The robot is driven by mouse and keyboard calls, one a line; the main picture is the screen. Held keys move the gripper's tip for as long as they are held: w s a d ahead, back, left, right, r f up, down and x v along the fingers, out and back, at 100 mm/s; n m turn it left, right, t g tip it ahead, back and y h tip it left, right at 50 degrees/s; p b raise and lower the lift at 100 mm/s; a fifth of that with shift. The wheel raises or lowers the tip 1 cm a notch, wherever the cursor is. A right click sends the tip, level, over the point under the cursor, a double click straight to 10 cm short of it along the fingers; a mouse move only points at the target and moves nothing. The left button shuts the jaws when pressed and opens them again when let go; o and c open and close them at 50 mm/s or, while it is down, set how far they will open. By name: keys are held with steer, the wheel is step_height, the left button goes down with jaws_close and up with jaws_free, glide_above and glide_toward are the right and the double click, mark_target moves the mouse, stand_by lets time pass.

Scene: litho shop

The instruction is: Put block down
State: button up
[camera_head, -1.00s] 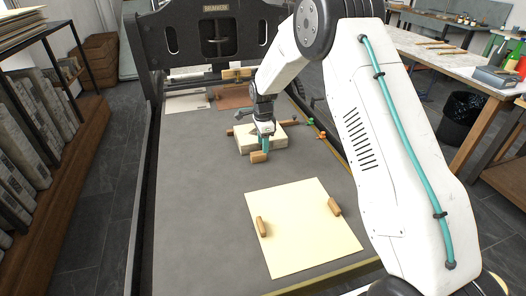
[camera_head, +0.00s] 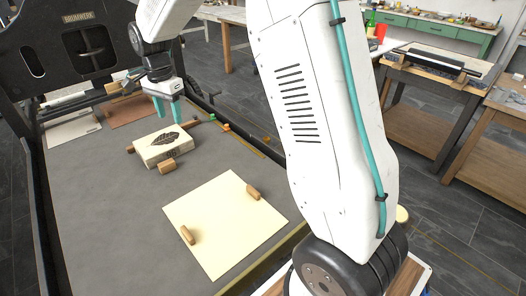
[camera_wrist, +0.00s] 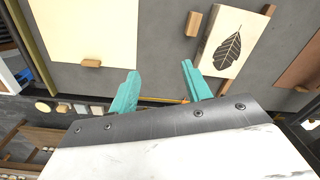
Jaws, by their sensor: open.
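The block (camera_head: 154,155) is pale, with a dark leaf picture on its top face.
A cream sheet (camera_head: 220,225) with two wooden pieces (camera_head: 188,235) on it lies in front of the block. A brown sheet (camera_head: 128,110) and a pale sheet (camera_head: 72,130) lie behind. The dark press frame (camera_head: 70,50) stands at the back. Bare bed lies left of the block.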

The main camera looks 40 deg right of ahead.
steer(key=s+d+r+n, duration=0.1)
steer(key=s+r+n, duration=0.3)
steer(key=s, duration=0.6)
steer(key=s+r+n, duration=0.3)
steer(key=s+r, duration=0.3)
steer(key=s, duration=0.5)
steer(key=s+d+f+n, duration=0.1)
steer(key=s+n, duration=0.5)
steer(key=s, duration=1.2)
steer(key=shift+s+f+n+t, duration=0.15)
steer(key=shift+f+n+t, duration=0.2)
steer(key=shift+f, duration=0.25)
